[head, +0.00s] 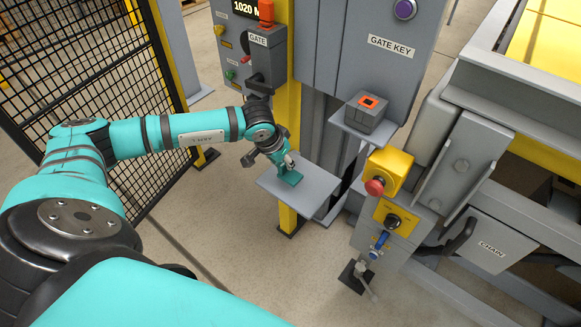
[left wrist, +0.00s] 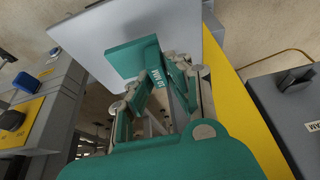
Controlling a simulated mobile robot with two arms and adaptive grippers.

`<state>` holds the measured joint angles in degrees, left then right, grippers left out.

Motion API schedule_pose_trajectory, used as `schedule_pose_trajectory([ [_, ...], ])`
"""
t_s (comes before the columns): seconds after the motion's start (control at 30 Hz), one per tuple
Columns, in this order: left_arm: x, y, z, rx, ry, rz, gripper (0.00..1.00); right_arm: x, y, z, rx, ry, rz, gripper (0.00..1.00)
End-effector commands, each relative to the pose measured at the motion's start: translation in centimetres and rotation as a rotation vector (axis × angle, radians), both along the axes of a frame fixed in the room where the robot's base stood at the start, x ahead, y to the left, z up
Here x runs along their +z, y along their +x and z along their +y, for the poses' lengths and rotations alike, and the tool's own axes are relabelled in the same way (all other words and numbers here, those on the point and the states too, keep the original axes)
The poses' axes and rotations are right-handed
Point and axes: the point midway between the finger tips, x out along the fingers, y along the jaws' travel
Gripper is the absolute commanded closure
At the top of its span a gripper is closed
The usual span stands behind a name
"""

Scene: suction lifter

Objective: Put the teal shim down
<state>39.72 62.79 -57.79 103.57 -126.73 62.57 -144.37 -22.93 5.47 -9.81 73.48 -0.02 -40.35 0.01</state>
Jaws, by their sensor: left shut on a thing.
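The teal shim (head: 291,178) is at the grey shelf (head: 318,200) on the yellow post, over its back left part. My left gripper (head: 286,162) comes down from above and is shut on the shim. In the left wrist view its fingers (left wrist: 172,85) are on either side of the raised part. I cannot tell whether the shim touches the shelf. My right gripper is not in view.
The gate box (head: 255,62) with an orange light stands behind my left wrist. A grey block with an orange-rimmed top (head: 368,103) sits on a bracket to the right. A yellow box with a red button (head: 385,178) is nearer. The shelf's front right part is bare.

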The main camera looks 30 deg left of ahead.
Motion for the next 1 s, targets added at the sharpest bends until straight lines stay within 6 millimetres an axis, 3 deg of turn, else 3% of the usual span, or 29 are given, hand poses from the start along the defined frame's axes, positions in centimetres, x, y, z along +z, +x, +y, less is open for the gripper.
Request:
schedule_pose_trajectory([
  [0.1, -0.1, 1.3, -0.8, 0.001, 0.000, 0.000, 1.00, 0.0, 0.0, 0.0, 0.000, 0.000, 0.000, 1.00],
  [0.23, -0.5, 1.6, -0.9, 0.002, 0.002, 0.002, 1.00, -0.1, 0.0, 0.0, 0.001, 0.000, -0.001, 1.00],
  [0.5, -3.7, 1.5, -0.9, 0.001, 0.001, 0.002, 1.00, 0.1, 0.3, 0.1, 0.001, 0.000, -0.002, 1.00],
  [0.87, -3.9, 1.5, -0.9, 0.001, 0.002, 0.001, 1.00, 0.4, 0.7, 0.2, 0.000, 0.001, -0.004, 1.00],
  [0.9, -3.9, 1.5, -0.9, 0.001, 0.002, 0.001, 0.83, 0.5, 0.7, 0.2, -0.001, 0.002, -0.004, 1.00],
  [1.0, -3.8, 1.5, -0.9, 0.002, 0.002, 0.001, 0.70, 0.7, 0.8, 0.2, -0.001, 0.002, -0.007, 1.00],
])
